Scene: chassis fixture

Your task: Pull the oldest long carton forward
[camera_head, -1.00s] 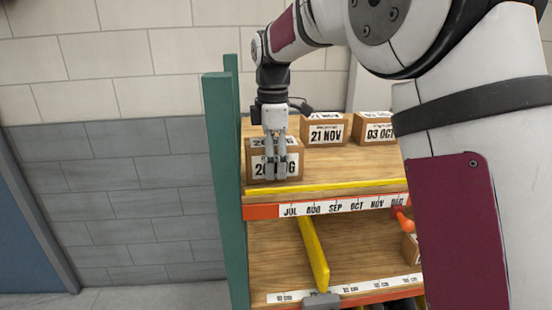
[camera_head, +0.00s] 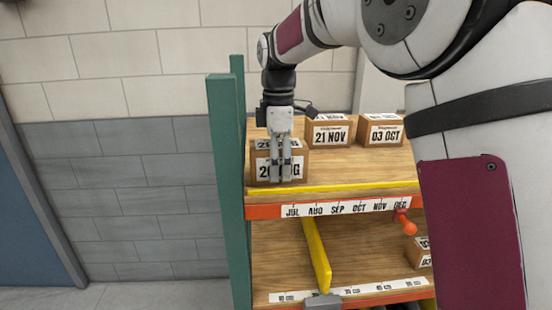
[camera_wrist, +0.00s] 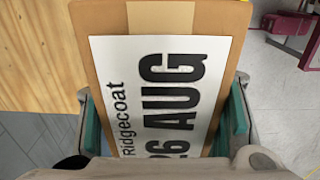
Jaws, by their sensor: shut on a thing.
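A brown carton (camera_head: 258,178) with a white label, partly hidden by my fingers, stands at the left end of the upper shelf, close behind the yellow front strip. In the wrist view the carton (camera_wrist: 215,20) shows a label reading "Ridgecoat" and "26 AUG". My gripper (camera_head: 286,176) reaches down over the carton. In the wrist view its teal-padded fingers lie on both sides of the carton and are shut on it. Two other cartons stand farther back to the right: one marked 21 NOV (camera_head: 331,135) and one marked 03 OCT (camera_head: 383,134).
A green post (camera_head: 227,190) rises close to the left. A yellow strip (camera_head: 350,188) and a month rail (camera_head: 343,208) from JUL to DEC line the shelf front. An orange knob (camera_head: 409,228) sits at the rail's right. A yellow divider (camera_head: 317,256) crosses the lower shelf.

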